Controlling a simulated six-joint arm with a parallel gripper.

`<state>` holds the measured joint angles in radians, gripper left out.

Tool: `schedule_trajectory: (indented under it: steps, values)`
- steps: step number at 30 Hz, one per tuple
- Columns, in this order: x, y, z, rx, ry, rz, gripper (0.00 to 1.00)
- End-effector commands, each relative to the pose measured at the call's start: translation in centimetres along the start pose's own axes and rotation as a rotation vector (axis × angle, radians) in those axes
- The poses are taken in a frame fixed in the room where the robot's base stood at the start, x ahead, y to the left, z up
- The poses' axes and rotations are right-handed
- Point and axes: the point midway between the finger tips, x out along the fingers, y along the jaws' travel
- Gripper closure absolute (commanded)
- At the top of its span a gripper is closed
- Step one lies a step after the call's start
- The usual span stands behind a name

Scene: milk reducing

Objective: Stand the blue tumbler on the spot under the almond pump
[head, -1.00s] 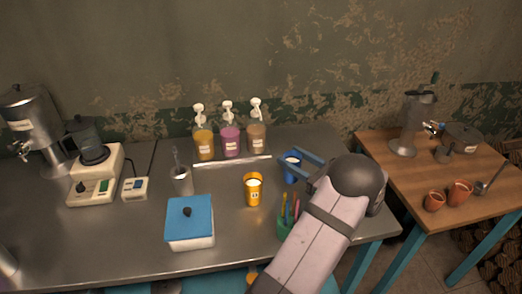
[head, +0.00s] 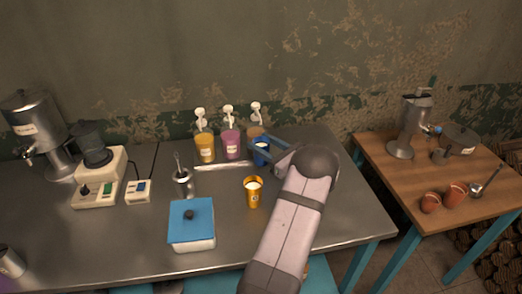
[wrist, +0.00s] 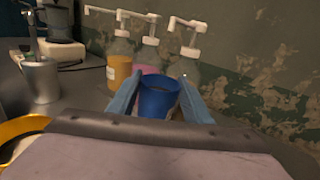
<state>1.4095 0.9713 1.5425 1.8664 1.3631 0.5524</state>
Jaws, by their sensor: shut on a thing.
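The blue tumbler (head: 261,156) is upright between the fingers of my gripper (head: 268,152), in front of the brown pump bottle (head: 255,133). In the wrist view the tumbler (wrist: 158,100) sits between the two blue-grey fingers of my gripper (wrist: 158,88), which are shut on it. I cannot tell whether its base touches the table. The yellow pump bottle (head: 205,149) and the purple pump bottle (head: 230,145) stand to its left. The bottle labels are too small to read, so I cannot tell which is almond. The surface under the tumbler is hidden.
A pale strip (head: 222,168) lies before the bottles. An orange cup (head: 253,193) stands nearer the front, left of my arm. A blue-lidded box (head: 191,224) and a metal cup with utensils (head: 183,183) are further left. The metal table (head: 130,245) has free room at its front.

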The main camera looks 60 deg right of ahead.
Motion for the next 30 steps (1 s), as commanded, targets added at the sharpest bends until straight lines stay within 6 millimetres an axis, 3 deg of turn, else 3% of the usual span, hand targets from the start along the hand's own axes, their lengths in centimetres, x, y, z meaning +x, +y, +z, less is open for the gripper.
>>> schedule_trajectory:
  steps: [1, 10, 25, 26, 27, 30]
  values:
    - [0.9, 0.2, 0.2, 0.0, -0.002, 0.004, 0.87]
    - [0.5, 0.2, -3.1, 0.0, 0.0, 0.001, 0.87]
    - [0.5, 0.2, -3.9, -0.001, -0.001, 0.001, 0.87]
    - [0.5, 0.2, -3.8, 0.0, 0.0, 0.001, 0.48]
    - [0.5, 0.2, -3.8, 0.0, 0.001, 0.001, 0.38]
    - [0.5, 0.2, -3.8, 0.0, 0.001, 0.001, 0.36]
